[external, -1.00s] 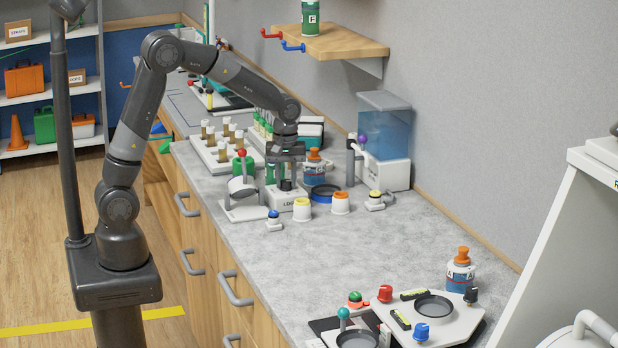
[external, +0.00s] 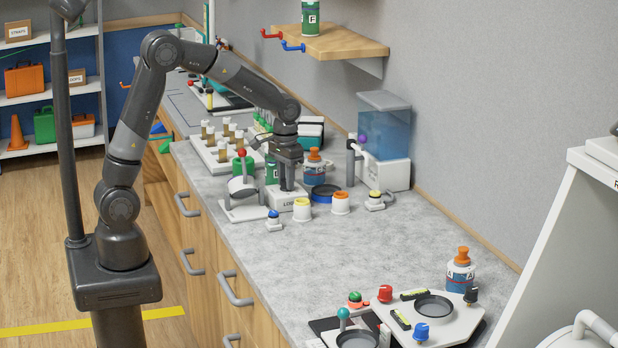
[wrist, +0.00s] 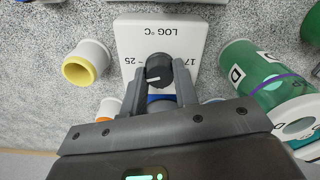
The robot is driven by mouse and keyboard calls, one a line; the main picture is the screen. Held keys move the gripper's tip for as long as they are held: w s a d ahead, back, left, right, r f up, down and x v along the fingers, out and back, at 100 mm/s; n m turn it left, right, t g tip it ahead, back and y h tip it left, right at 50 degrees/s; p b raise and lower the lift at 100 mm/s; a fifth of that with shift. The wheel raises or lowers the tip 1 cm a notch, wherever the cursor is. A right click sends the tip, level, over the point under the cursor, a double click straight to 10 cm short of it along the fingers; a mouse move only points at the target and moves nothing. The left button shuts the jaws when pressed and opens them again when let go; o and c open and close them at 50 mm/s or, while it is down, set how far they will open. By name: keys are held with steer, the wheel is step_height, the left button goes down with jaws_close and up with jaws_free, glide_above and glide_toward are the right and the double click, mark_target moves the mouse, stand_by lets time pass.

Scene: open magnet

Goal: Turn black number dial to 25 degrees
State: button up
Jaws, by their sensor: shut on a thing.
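The black number dial (wrist: 159,68) sits on a white box (wrist: 188,42) marked "LOG °C", with 25 to the left of the dial and 17 to the right in the wrist view. The dial has a white pointer line across its near side; its exact reading is hard to tell. My gripper (wrist: 160,82) is shut on the dial, one finger on each side. In the external view my gripper (external: 288,184) points down onto the white box (external: 297,204), and its fingers hide most of the dial.
A yellow-rimmed white cup (external: 302,209) and an orange-rimmed one (external: 340,203) stand close right of the box. A tilted white vessel (external: 242,187) on a stand is close left. Green bottles (wrist: 248,72) stand beside the box.

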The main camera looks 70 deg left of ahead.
steer(key=m, duration=0.4)
steer(key=shift+m, duration=0.3)
stand_by(0.3)
steer(key=o, duration=1)
steer(key=shift+c, duration=0.2)
steer(key=shift+r, duration=0.1)
step_height(320, 180, up, 11)
